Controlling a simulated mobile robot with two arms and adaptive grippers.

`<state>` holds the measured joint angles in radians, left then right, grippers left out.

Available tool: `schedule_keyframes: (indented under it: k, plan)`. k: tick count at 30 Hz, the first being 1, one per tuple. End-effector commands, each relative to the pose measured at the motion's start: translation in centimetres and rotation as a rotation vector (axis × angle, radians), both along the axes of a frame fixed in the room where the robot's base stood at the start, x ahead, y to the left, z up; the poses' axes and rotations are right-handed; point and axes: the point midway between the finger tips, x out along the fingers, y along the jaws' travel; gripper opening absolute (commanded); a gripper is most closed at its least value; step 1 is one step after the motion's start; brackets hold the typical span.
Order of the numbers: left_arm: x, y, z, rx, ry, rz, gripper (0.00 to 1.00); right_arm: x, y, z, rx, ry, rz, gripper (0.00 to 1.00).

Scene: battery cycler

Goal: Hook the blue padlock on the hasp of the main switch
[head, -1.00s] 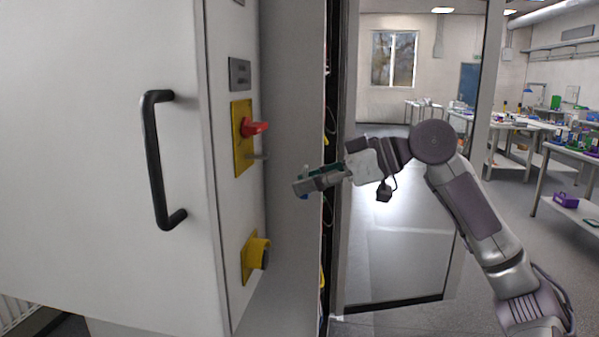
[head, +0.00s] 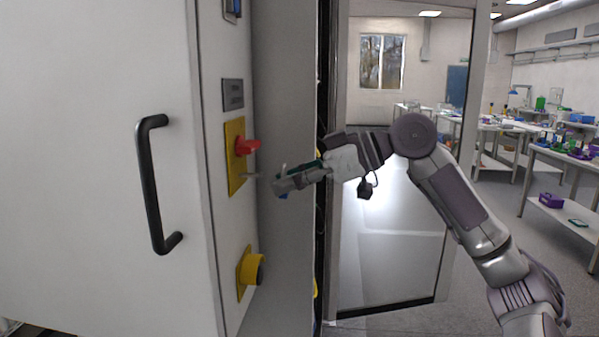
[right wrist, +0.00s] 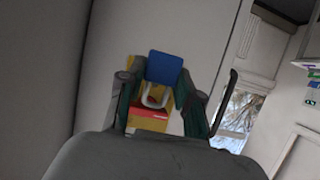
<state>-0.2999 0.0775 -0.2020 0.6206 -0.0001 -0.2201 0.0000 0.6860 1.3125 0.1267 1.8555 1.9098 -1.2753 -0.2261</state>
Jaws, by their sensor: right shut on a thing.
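The main switch (head: 245,146) has a red handle on a yellow plate (head: 235,168) on the cabinet's narrow face. A small grey hasp (head: 252,176) sticks out from the plate below the handle. My right gripper (head: 279,186) is just right of the hasp, with a small gap in the picture. It is shut on the blue padlock (right wrist: 164,67), whose pale shackle (right wrist: 155,97) points toward the yellow plate in the right wrist view. In the head view only a bit of blue (head: 283,195) shows under the fingers. My left gripper is out of view.
A black door handle (head: 155,185) stands out at left. The open cabinet edge and a glazed door are behind my right arm. Workbenches stand far right.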

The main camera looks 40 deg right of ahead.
Motion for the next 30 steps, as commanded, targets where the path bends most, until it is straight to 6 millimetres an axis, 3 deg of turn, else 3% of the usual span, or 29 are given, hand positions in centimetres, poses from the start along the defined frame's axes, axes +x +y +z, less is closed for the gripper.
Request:
schedule_keyframes:
  k: [30]
  plan:
    - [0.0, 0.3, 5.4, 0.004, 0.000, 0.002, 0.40, 4.4, 3.9, -0.4, 0.001, -0.001, 0.002, 0.00]
